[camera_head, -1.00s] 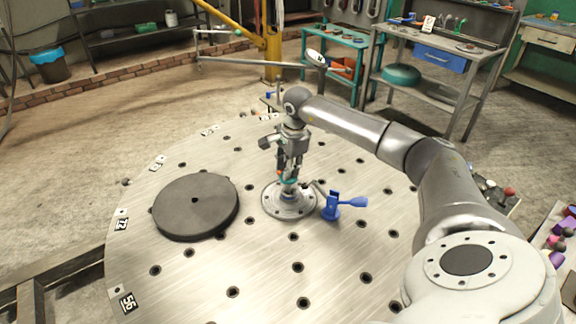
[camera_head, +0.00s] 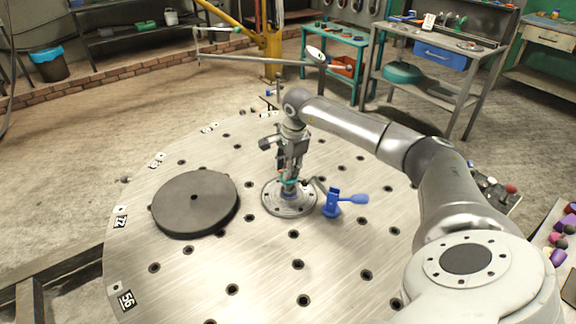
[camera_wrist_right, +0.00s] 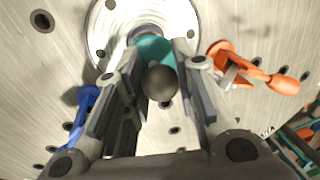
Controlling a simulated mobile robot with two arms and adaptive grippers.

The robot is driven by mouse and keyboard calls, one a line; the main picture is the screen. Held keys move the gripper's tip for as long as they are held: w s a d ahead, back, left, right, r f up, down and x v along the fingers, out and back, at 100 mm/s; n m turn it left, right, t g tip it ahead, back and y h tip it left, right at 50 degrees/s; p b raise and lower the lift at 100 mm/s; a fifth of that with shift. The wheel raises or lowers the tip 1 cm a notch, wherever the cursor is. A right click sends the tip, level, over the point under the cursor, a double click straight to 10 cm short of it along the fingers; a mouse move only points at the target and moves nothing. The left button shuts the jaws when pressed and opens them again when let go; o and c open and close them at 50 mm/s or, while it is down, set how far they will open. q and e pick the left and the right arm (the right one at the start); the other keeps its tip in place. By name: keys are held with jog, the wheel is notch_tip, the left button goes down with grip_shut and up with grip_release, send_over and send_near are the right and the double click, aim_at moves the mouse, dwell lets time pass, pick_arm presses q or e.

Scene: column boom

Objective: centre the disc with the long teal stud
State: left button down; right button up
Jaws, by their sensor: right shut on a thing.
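The disc (camera_head: 180,208), thick, dark grey and with a small centre hole, lies flat at the left of the round perforated table. My right gripper (camera_head: 290,178) is above the round metal flange (camera_head: 273,204) right of the disc. It is shut on the teal stud (camera_head: 291,182). In the right wrist view my right gripper's fingers (camera_wrist_right: 160,75) stand either side of the stud's teal part (camera_wrist_right: 153,48) and dark round knob (camera_wrist_right: 161,83). The stud's lower end is over the flange's middle; whether it is seated there is hidden. My left gripper is out of view.
A blue clamp (camera_head: 333,203) stands close right of the flange. An orange-handled clamp (camera_wrist_right: 255,74) shows in the right wrist view. The table (camera_head: 215,270) is bare in front, with several holes. Loose coloured parts (camera_head: 566,225) lie at the far right.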

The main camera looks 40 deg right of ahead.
jog(key=shift+f+b, duration=0.85)
jog(key=shift+f, duration=0.55)
dwell(1.2)
jog(key=shift+s+a+f, duration=0.1)
jog(key=shift+a, duration=0.25)
dwell(1.6)
jog(key=shift+d, duration=0.1)
dwell(0.7)
jog(key=shift+f, duration=0.45)
dwell(0.4)
jog(key=o, duration=0.7)
jog(key=shift+o, duration=0.3)
jog(key=shift+r, duration=0.1)
jog(key=shift+r+p, duration=2.45)
jog(key=shift+r, duration=1.25)
